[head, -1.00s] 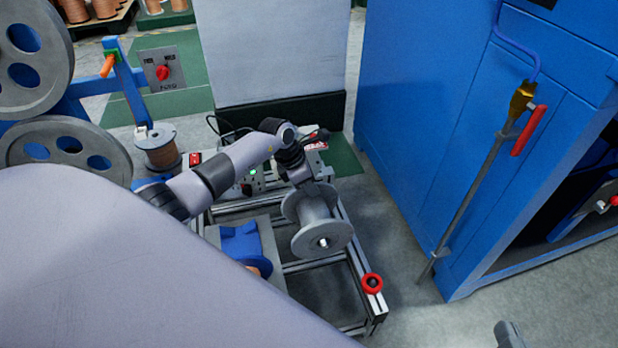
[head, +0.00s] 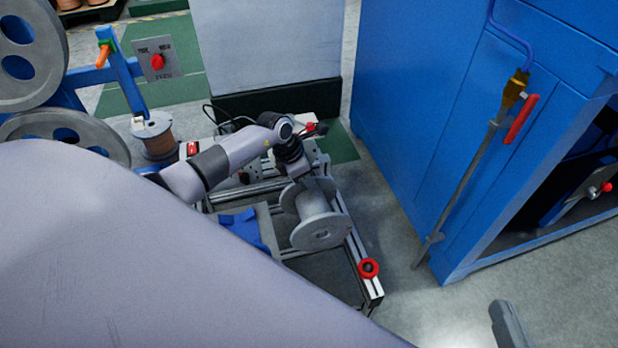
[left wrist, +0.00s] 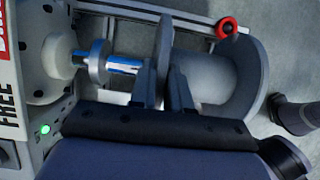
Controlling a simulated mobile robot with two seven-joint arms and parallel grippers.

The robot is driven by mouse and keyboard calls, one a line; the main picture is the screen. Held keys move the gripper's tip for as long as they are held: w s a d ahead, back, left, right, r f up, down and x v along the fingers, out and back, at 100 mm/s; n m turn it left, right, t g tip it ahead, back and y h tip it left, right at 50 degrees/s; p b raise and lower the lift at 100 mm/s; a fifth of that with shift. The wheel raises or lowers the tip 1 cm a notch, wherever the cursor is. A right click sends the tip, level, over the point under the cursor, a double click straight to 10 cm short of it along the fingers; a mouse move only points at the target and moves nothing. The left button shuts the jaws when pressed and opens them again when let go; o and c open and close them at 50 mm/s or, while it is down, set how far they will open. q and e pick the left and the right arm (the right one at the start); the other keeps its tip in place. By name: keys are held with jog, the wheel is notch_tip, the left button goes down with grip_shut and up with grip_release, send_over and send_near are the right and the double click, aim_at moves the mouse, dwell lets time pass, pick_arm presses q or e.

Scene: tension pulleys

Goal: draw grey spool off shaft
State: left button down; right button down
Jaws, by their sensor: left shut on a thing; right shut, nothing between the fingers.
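The grey spool (head: 318,230) shows in the head view over the aluminium frame, its axis pointing roughly towards me. It also shows in the left wrist view (left wrist: 215,78). My left gripper (left wrist: 163,75) is shut on the spool's inner flange, one finger on each side; in the head view it (head: 300,178) reaches the spool's far end. The bright shaft (left wrist: 125,65) is bare between a collar (left wrist: 98,62) and that flange. The spool hides how much shaft is still inside it. My right gripper (head: 508,325) seems to show at the bottom edge, shut and empty, away from the spool.
The frame has a red knob (head: 368,268) at its near right corner. A blue cradle (head: 240,230) lies left of the spool. A copper spool (head: 155,135) stands further left. A blue cabinet (head: 430,130) stands right. Open floor (head: 400,285) lies between frame and cabinet.

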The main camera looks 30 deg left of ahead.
pick_arm(q)
jog(key=shift+d+r, duration=0.1)
dwell(0.3)
jog(key=shift+s+d+p, duration=0.15)
jog(key=shift+p, duration=0.25)
jog(key=shift+s+d+p, duration=0.8)
jog(key=shift+d+p, duration=0.15)
jog(key=shift+p, duration=0.15)
jog(key=shift+s+d, duration=0.15)
jog(key=shift+d, duration=0.1)
